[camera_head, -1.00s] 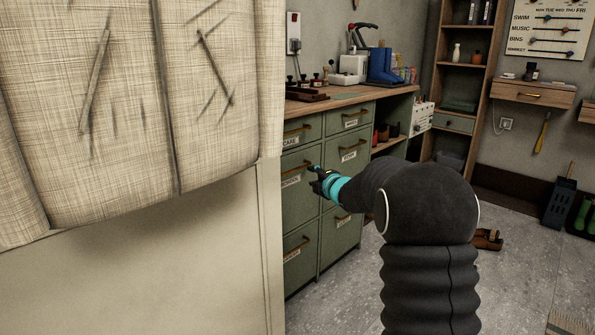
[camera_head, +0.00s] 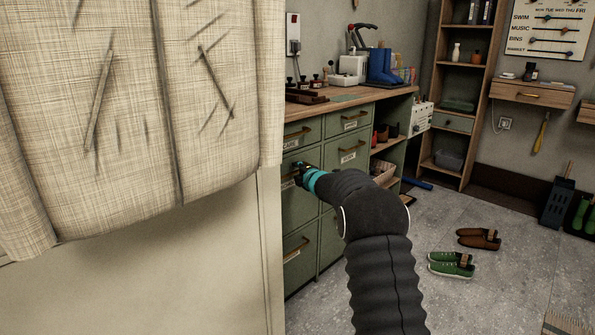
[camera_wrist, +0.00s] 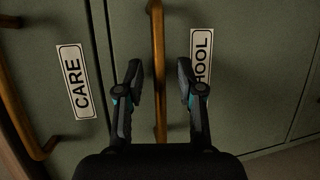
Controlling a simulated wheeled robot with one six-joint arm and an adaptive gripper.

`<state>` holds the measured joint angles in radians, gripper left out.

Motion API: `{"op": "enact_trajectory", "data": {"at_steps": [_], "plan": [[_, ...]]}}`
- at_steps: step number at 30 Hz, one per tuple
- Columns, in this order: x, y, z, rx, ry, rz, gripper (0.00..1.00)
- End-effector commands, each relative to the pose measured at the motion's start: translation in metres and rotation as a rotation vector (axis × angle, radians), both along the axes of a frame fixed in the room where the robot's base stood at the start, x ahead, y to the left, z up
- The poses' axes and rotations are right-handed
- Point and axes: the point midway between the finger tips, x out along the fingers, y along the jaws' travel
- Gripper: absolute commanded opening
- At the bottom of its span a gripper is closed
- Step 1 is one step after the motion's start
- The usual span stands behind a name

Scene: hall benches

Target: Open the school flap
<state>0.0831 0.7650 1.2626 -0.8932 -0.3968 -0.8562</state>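The school flap (camera_head: 296,211) is a green front in the left column of the cabinet, below the CARE front. In the wrist view, the flap (camera_wrist: 243,90) carries a label (camera_wrist: 202,55) reading "HOOL", the rest hidden by a finger. Its brass bar handle (camera_wrist: 157,50) runs between my two fingers. My gripper (camera_wrist: 157,80) is open, with one finger on each side of the bar and a visible gap on both sides. In the head view, my gripper (camera_head: 299,172) is at the flap's front and hides its handle. The flap looks shut.
The CARE front (camera_wrist: 60,30), with its own brass handle (camera_wrist: 22,110), is beside the school flap in the wrist view. A pale cloth-draped block (camera_head: 130,120) fills the head view's left. Green shoes (camera_head: 452,265) and brown shoes (camera_head: 479,239) lie on the floor.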

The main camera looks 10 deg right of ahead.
Motion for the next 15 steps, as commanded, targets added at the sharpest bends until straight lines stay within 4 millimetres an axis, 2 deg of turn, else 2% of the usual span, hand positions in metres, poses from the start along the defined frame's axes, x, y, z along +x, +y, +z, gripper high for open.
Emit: {"op": "enact_trajectory", "data": {"at_steps": [11, 15], "plan": [[0.0036, 0.0009, -0.0008, 0.0, 0.0, 0.0, 0.37], [0.0035, 0.0009, -0.0007, 0.0, 0.0, 0.0, 0.02]]}}
